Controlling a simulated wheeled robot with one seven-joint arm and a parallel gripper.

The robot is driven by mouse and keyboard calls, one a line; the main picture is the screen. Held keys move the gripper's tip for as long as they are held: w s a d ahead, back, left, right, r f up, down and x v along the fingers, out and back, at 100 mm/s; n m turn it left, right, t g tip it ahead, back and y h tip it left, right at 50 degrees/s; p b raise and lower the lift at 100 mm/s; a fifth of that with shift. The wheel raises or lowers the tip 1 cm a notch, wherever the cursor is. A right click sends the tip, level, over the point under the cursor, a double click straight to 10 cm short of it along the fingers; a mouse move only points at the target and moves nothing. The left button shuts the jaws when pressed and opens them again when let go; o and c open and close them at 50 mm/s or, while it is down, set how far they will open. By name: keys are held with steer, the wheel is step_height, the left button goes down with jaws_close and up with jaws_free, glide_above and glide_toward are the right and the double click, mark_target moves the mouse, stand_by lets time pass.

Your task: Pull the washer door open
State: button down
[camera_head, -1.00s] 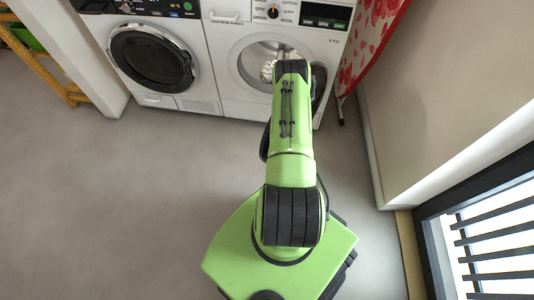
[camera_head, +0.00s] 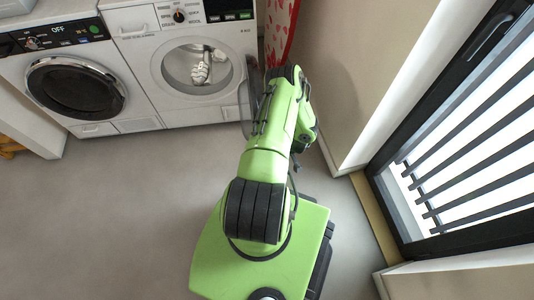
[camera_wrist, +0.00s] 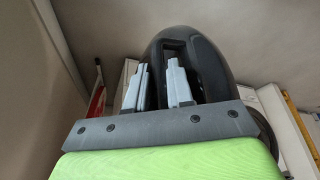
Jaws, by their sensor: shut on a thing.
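The white washer (camera_head: 140,55) stands at the back, right of a second machine. Its round opening (camera_head: 200,68) is uncovered in the head view, with a pale crumpled thing inside. The washer door (camera_head: 248,95) is swung out to the right and shows nearly edge-on, partly behind my arm. In the wrist view the dark, rounded door (camera_wrist: 208,62) fills the middle, with a slot near its edge. My gripper (camera_wrist: 158,88) is shut on the door's edge, its two grey fingers at either side. The exact contact is hard to see. The gripper is hidden in the head view.
A machine with a closed black door (camera_head: 75,88) stands left of the washer. A red-and-white patterned cloth (camera_head: 280,30) hangs at the washer's right. A beige wall (camera_head: 345,70) and a slatted window (camera_head: 470,130) are on the right. The floor (camera_head: 110,210) at left is clear.

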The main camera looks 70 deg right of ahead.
steer(key=shift+d+r, duration=0.2)
steer(key=shift+d, duration=0.3)
steer(key=shift+w, duration=0.1)
steer(key=c, duration=1.1)
jaws_free()
steer(key=shift+a, duration=0.1)
steer(key=p+v, duration=0.6)
steer(key=v, duration=0.9)
steer(key=shift+s+r, duration=0.25)
steer(key=shift+s, duration=0.15)
